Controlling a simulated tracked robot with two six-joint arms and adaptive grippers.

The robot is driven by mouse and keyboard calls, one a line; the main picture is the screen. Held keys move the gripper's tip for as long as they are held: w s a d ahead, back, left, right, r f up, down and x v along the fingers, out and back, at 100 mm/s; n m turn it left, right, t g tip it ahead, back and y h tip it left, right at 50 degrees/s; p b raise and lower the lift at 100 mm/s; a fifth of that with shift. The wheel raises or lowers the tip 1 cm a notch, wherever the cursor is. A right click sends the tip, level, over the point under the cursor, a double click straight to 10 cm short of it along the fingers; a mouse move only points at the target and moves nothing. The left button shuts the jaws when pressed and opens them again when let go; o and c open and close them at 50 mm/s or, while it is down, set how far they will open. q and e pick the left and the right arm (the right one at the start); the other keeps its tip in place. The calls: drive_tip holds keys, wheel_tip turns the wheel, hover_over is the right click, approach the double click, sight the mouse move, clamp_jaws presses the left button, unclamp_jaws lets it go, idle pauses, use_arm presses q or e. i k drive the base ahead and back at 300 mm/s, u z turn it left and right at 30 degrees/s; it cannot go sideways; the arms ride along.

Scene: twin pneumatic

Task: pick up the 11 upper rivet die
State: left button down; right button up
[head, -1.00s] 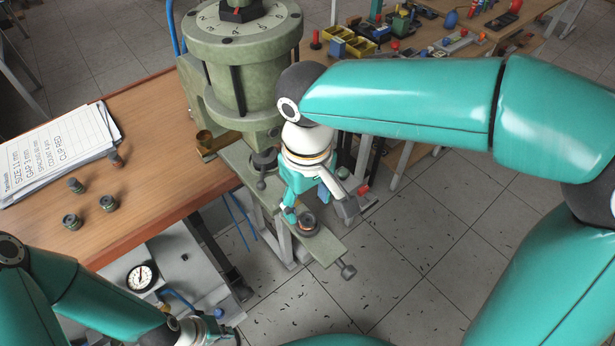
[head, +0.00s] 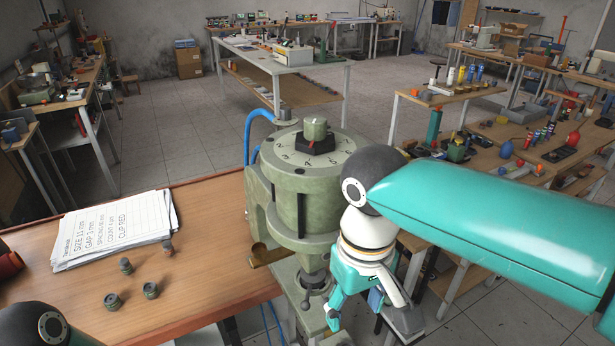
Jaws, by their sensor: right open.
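Several small dark green dies stand on the wooden table at the left: a back-left die (head: 126,266), a front die (head: 112,302), a middle die (head: 150,290) and a browner one (head: 168,247) by the papers. Their markings are too small to read, so I cannot tell which is the 11 upper rivet die. My right gripper (head: 371,318) is open beside the green press (head: 302,195), to the right of the dies and well apart from them. Its lower end is near the bottom edge. My left arm shows only at the lower left corner; its gripper is out of view.
The press stands at the table's right edge. A workbench (head: 285,52) stands behind, and a table with bottles and tools (head: 540,140) is at the right.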

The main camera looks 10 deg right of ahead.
sight(168, 248)
drive_tip(key=k, duration=1)
